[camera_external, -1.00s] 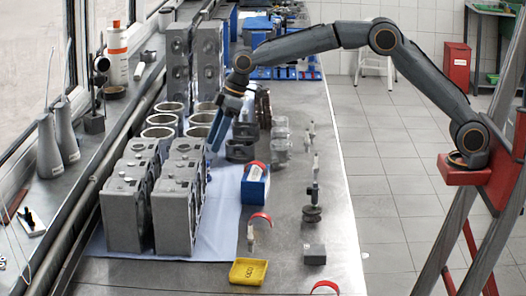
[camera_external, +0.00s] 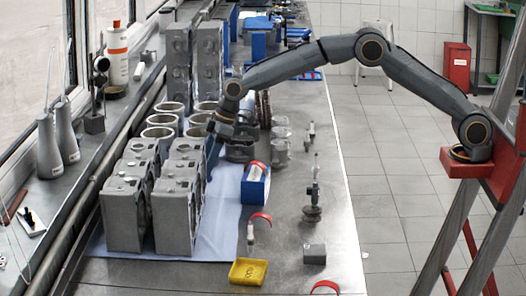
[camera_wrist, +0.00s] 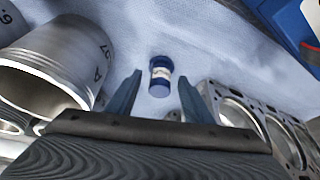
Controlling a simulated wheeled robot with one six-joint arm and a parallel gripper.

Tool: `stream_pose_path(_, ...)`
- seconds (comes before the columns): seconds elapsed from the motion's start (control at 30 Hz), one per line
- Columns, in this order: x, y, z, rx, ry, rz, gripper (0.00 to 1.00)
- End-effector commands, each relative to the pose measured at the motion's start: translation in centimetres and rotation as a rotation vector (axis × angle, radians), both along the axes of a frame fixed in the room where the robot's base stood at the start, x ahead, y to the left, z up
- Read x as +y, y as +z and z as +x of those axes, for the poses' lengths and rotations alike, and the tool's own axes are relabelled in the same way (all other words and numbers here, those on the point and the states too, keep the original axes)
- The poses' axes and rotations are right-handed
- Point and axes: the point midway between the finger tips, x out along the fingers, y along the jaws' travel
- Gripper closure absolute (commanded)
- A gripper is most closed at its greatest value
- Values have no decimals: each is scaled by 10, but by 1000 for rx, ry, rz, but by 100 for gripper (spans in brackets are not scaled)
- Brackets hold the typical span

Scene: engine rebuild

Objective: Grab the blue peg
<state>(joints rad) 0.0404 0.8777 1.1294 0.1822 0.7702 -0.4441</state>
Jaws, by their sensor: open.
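The blue peg (camera_wrist: 160,77) is a short dark-blue cylinder with a pale label band. In the wrist view it is upright or nearly so on the light blue cloth (camera_wrist: 185,40), at the centre, just beyond my gripper. My gripper (camera_wrist: 158,84) is open, with one blue finger left of the peg and one right of it in the picture. I see no contact between fingers and peg. In the external view my gripper (camera_external: 214,138) is low over the bench, close to the engine blocks. I cannot make out the peg there.
A metal cylinder liner (camera_wrist: 50,75) stands close at left in the wrist view. An engine block (camera_wrist: 255,115) is close at right. A blue box (camera_external: 255,186) and a yellow tray (camera_external: 248,271) are on the bench.

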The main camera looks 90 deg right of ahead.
Motion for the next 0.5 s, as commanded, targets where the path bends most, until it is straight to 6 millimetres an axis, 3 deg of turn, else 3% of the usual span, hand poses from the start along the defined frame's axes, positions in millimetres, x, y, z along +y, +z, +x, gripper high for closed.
stream_pose_path(0.07, 0, 0, 0, 0, 0, 0, 55)
stream_pose_path(0.33, 0, 0, 0, 0, 0, 0, 100)
stream_pose_path(0.5, 0, 1, 0, -2, 0, 1, 100)
